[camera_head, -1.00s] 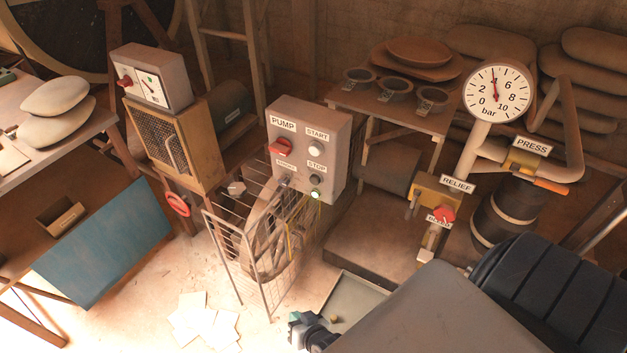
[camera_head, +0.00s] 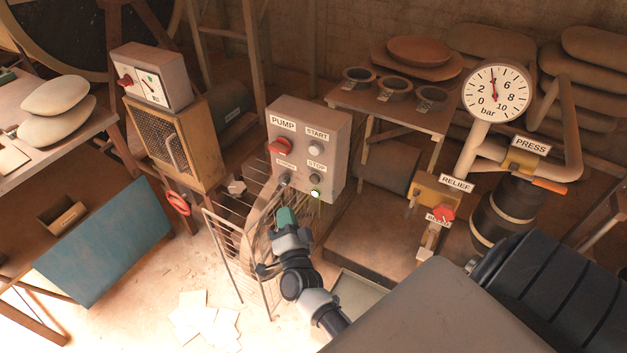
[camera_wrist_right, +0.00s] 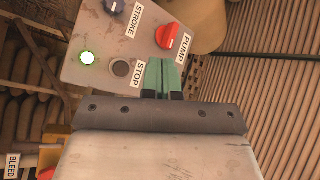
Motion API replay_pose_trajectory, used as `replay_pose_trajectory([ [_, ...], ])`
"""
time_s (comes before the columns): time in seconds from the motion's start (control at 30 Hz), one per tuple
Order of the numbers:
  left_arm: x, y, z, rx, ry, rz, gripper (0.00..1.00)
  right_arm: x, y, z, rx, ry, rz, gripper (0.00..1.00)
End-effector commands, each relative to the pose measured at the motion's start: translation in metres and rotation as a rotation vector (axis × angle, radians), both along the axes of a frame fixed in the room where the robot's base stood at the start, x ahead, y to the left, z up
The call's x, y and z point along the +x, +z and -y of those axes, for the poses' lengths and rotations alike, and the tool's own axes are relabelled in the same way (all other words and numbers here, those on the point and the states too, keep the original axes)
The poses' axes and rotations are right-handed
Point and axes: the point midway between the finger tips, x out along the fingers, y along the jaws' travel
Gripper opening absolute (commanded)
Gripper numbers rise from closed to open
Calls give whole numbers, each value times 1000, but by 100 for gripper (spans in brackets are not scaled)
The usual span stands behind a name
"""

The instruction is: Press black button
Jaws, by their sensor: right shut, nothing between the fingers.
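The grey pump control box (camera_head: 335,125) carries a black round button (camera_head: 315,179) below its STOP label, just above a lit green lamp (camera_head: 315,194). In the right wrist view the black button (camera_wrist_right: 121,68) sits between the STOP label and the lit lamp. My right gripper (camera_head: 286,217) has green fingertips and is below the box, to the lower left of the button. In the right wrist view its fingertips (camera_wrist_right: 162,76) are together, empty, and appear beside the STOP label. I cannot tell how far they are from the panel. My left gripper is not in view.
The box also has a red PUMP knob (camera_head: 279,146), a white START button (camera_head: 316,147) and a small dark STROKE knob (camera_head: 285,180). A wire cage guard (camera_head: 227,254) stands below it. A red relief knob (camera_head: 443,213) and a pressure gauge (camera_head: 497,92) are to the right.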

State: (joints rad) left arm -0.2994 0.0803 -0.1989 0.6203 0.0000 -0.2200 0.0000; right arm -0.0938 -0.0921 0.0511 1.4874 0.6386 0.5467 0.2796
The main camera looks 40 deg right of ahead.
Motion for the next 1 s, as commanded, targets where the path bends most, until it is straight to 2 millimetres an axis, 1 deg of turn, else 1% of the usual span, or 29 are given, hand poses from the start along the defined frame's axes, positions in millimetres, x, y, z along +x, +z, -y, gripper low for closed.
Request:
replay_pose_trajectory([
  [0.17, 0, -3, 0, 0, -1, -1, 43, 4, -1, 9, -2, 0, -1, 0],
  [0.5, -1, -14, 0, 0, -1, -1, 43, 22, -2, 52, -4, 1, -1, 0],
  [0.7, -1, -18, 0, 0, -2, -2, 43, 30, -2, 72, -4, 1, -3, 0],
  [0.83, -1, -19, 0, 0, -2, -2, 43, 33, -1, 78, -2, 1, -2, 0],
  [1.0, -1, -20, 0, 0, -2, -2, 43, 34, 0, 81, -1, 2, -2, 0],
])
